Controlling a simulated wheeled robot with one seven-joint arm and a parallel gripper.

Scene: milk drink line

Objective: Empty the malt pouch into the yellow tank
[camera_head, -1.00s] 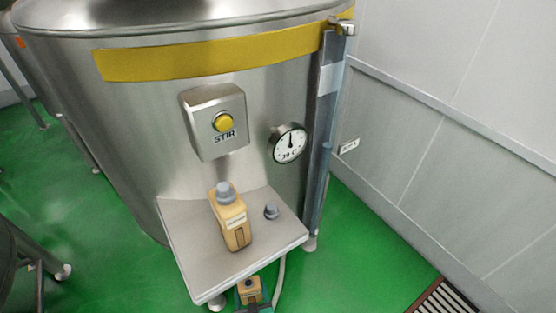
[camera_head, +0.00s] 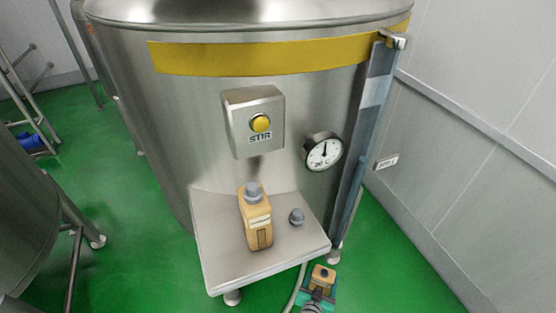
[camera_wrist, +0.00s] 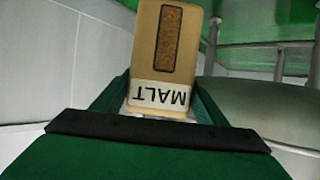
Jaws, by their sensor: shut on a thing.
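The malt pouch (camera_head: 323,273) is tan, with a dark round spot on its top, at the bottom of the head view. My gripper (camera_head: 318,295) is shut on it, below and in front of the shelf. In the wrist view the pouch (camera_wrist: 168,50) shows a brown window and a MALT label, upside down in the picture, between the green fingers (camera_wrist: 165,110). The yellow tank (camera_head: 190,130) is a steel vessel with a yellow band (camera_head: 270,56) around its upper wall. Its top is cut off by the picture, so I cannot tell if it is open.
A STIR button box (camera_head: 253,122) and a dial (camera_head: 323,151) are above. A wall (camera_head: 470,140) is at right.

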